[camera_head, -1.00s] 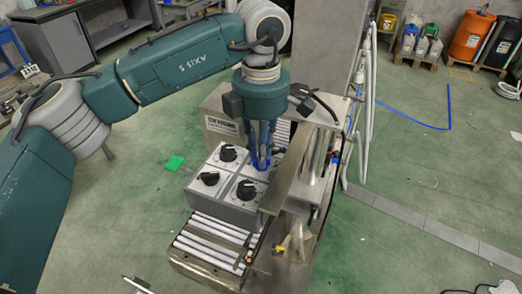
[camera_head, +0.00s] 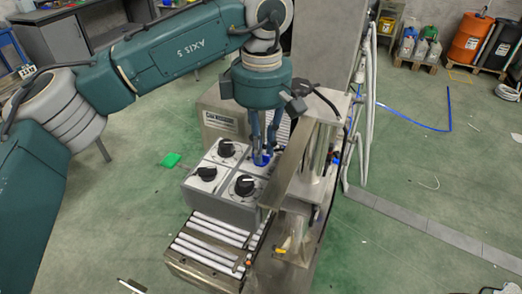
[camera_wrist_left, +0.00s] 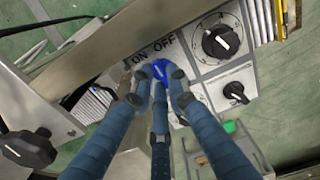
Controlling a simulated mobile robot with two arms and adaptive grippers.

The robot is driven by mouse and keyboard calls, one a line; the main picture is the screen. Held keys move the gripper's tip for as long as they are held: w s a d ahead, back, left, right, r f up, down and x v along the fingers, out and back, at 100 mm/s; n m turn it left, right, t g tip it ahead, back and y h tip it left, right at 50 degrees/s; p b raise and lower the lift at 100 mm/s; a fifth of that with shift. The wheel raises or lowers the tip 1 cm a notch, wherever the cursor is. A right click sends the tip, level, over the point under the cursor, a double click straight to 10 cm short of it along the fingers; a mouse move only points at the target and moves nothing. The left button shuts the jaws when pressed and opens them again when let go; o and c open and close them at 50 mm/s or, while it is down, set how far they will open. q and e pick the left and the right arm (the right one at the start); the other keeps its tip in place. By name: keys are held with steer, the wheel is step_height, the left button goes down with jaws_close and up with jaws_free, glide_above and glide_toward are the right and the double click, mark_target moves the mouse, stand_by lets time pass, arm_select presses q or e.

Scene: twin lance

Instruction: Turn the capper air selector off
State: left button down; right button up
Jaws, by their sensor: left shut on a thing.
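The blue capper air selector knob (camera_head: 262,159) stands on the grey control box (camera_head: 222,212), at its back right. My left gripper (camera_head: 261,150) reaches down from above, with its fingers closed around the knob. In the left wrist view, the blue knob (camera_wrist_left: 157,72) shows between the fingertips, close to the printed words ON and OFF. A pale mark shows on the knob, but the fingers partly cover it and I cannot tell which word it points to. My right gripper is in neither view.
Black dial knobs (camera_head: 245,186) stand on the neighbouring panels of the box. A metal rail (camera_head: 287,165) runs close along the right of the gripper. A roller conveyor (camera_head: 210,243) lies in front. Green floor is open at the left.

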arm_select(q)
steer(key=m, duration=0.2)
steer(key=shift+d+m, duration=0.1)
steer(key=shift+m, duration=0.3)
steer(key=shift+r+m+b, duration=0.1)
steer(key=shift+m+b, duration=0.35)
steer(key=shift+m, duration=1.15)
steer(key=c, duration=1.7)
jaws_free()
step_height(320, 180, up, 12)
